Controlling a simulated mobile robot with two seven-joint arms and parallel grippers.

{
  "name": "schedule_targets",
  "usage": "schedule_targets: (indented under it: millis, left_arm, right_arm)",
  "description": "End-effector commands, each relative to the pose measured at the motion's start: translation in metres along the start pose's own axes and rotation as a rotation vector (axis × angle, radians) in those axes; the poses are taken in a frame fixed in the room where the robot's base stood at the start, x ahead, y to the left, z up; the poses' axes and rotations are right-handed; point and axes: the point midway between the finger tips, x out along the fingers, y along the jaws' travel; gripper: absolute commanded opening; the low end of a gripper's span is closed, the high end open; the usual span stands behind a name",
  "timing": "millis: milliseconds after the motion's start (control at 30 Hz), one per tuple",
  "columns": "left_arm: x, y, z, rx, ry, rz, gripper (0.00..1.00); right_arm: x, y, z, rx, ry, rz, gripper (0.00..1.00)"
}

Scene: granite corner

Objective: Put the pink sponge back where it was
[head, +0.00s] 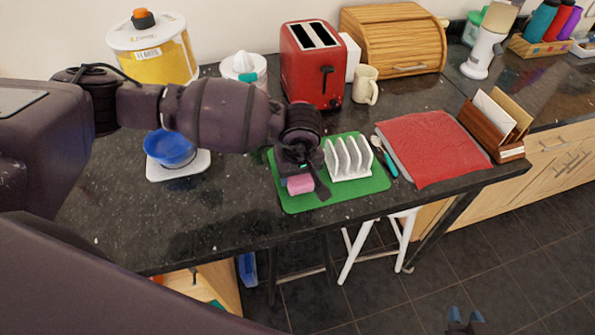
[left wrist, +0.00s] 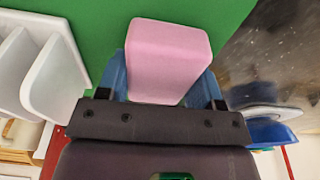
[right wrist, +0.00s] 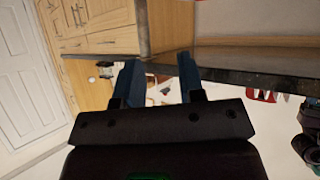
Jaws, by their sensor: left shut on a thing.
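The pink sponge (head: 300,184) is between the fingers of my left gripper (head: 304,188), at the left part of the green mat (head: 300,203). In the left wrist view the pink sponge (left wrist: 168,60) sits between both blue fingers, with green behind it. My left gripper is shut on it. I cannot tell whether the sponge touches the mat. A white rack (head: 348,158) stands on the mat just right of the gripper. My right gripper (right wrist: 160,85) shows only in the right wrist view, with its fingers apart and nothing between them.
A blue bowl on a white scale (head: 178,168) stands left of the mat. A red cloth (head: 432,147), a spoon and a teal-handled utensil (head: 384,158) lie to the right. A red toaster (head: 313,63) and a mug (head: 365,86) stand behind. The counter's front-left is clear.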

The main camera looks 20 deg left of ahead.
Motion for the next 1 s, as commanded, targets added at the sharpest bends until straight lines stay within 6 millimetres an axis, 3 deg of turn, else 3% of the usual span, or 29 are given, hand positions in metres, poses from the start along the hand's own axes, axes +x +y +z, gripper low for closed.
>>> schedule_targets:
  millis: [33,200,667,1000]
  left_arm:
    - [0.002,0.0,0.0,0.0,0.0,0.0,0.62]
    - [0.001,0.0,0.0,0.0,-0.001,0.0,0.86]
    - [-0.005,0.0,-0.001,0.0,0.0,0.001,0.86]
    - [-0.064,0.001,-0.001,0.001,0.002,0.002,0.86]
  right_arm:
    - [0.0,0.0,0.003,0.0,-0.003,0.0,0.36]
    - [-0.003,0.0,0.007,0.002,-0.012,0.002,0.36]
    - [-0.004,0.001,0.001,0.002,-0.008,0.002,0.36]
    - [0.003,-0.001,0.001,0.001,0.004,-0.001,0.36]
